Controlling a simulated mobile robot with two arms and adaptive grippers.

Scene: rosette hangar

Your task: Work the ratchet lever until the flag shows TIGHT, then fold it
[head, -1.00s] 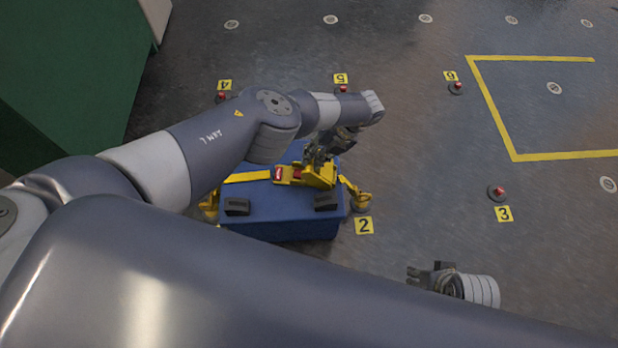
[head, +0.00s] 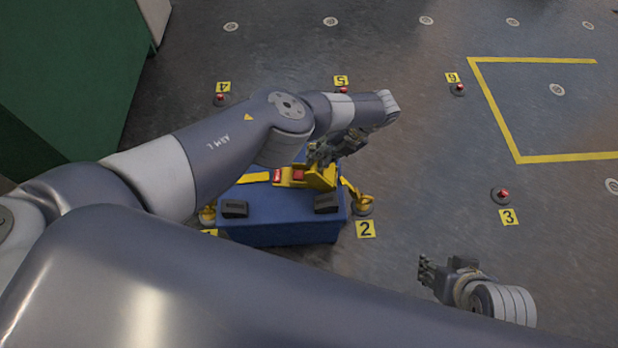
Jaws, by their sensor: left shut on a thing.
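A yellow ratchet (head: 290,183) sits on top of a blue crate (head: 280,232), on a yellow strap (head: 254,177). Its yellow lever (head: 324,178) stands raised at the right end. My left gripper (head: 318,162) is shut on the lever's upper end, and its fingers partly hide it. A small red flag (head: 278,175) with a pale mark shows on the ratchet; its word is too small to read. My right gripper (head: 426,272) hangs over the floor at the lower right, away from the crate; I cannot tell if it is open.
Yellow hooks (head: 360,203) hold the strap at floor anchors beside the crate. Numbered floor anchors with red tops stand around, such as number 3 (head: 502,194). A green block (head: 70,80) stands at upper left. The floor to the right is open.

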